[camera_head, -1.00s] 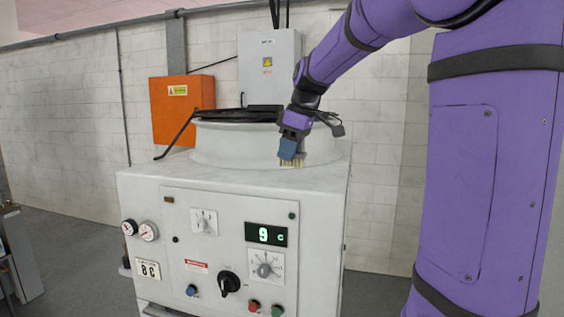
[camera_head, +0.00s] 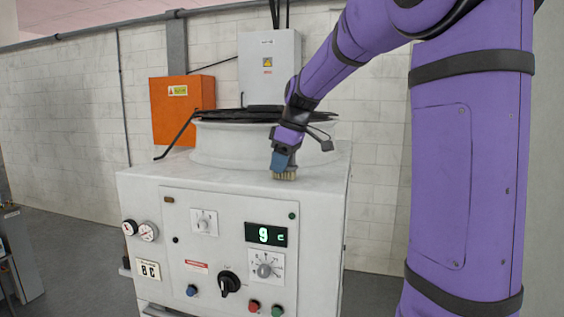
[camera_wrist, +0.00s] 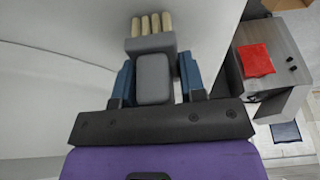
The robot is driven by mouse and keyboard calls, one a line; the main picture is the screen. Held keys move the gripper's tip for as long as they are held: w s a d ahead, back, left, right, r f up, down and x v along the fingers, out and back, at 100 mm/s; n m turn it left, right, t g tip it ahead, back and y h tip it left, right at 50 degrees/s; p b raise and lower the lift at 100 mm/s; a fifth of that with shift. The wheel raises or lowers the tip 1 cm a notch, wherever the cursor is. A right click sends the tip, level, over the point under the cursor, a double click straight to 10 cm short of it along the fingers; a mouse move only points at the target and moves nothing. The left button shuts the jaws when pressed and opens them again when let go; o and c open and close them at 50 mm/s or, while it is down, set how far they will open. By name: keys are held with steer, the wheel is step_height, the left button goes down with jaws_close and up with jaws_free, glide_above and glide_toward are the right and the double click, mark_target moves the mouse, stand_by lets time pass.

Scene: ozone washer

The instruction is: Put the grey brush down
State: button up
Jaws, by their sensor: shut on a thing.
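The grey brush (camera_wrist: 153,78) is held between the blue fingers of my gripper (camera_wrist: 153,82). Its pale tan bristles (camera_wrist: 152,24) point away from the gripper in the wrist view. In the head view, my gripper (camera_head: 281,160) is over the front part of the washer's white top (camera_head: 230,180). The bristles of the brush (camera_head: 285,175) point down at or very close to that top. I cannot tell whether they touch it. The brush's grey body is mostly hidden by the blue fingers in the head view.
The washer's round raised rim (camera_head: 225,145) with a dark lid (camera_head: 235,115) stands just behind the gripper. The white top is clear to the left of the brush. A control panel (camera_head: 230,250) with knobs and gauges faces front. An orange box (camera_head: 182,108) hangs on the wall.

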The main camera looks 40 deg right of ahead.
steer(key=shift+f, duration=0.15)
steer(key=o, duration=0.9)
